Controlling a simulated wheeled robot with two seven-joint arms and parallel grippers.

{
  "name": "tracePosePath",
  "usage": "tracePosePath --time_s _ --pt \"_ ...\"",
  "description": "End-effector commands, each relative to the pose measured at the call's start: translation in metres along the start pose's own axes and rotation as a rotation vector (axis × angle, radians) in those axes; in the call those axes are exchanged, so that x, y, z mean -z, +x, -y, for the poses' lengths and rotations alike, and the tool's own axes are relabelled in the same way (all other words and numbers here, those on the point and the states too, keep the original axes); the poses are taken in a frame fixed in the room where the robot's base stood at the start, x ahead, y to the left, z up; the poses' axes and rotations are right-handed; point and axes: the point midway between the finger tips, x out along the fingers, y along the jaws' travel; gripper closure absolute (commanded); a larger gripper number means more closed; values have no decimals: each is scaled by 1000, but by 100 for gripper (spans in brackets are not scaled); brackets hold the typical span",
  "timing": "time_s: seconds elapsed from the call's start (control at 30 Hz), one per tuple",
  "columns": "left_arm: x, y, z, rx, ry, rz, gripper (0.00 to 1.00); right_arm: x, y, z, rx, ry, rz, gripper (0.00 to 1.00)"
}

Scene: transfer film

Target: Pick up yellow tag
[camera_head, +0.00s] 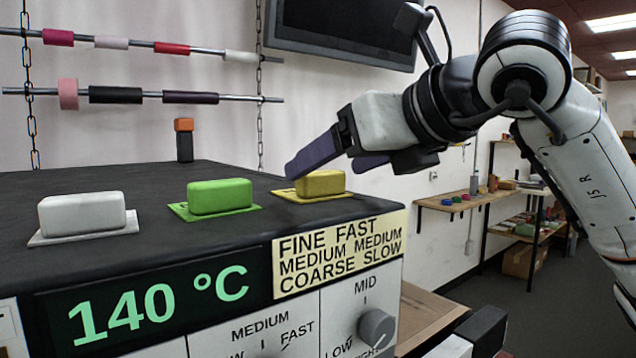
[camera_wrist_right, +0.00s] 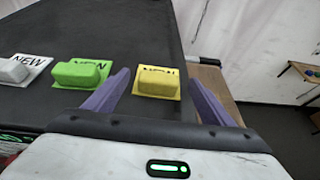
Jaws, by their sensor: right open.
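The yellow tag (camera_head: 321,184) is a rounded block on a flat yellow base, at the right end of the dark machine top. In the right wrist view the yellow tag (camera_wrist_right: 157,82) lies between and slightly beyond the two purple fingers. My right gripper (camera_head: 340,160) is open and empty, just above and behind the yellow tag in the head view; it also shows in the right wrist view (camera_wrist_right: 160,95). A green tag (camera_head: 219,197) and a white tag (camera_head: 82,214) sit to the left in the same row. My left gripper is out of view.
The machine's front carries a 140 °C display (camera_head: 155,305), a printed label (camera_head: 338,255) and a knob (camera_head: 376,328). An orange-topped black post (camera_head: 184,140) stands at the back. Rolls on rods hang on the wall. A wooden shelf (camera_head: 455,203) is at right.

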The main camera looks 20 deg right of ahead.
Motion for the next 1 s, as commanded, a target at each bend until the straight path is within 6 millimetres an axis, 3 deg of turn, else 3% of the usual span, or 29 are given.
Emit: tracePosePath --time_s 0.2,0.47,0.5,0.77,1.0 --pt "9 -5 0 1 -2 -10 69 2 29 -2 -1 0 -2 23" --pt "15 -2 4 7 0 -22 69 3 34 -1 0 -1 0 23" --pt "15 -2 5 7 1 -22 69 3 34 -1 0 -1 0 25" --pt "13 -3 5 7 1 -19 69 3 33 -2 -1 -1 0 67" --pt "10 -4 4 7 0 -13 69 2 32 -2 -1 -1 1 67"
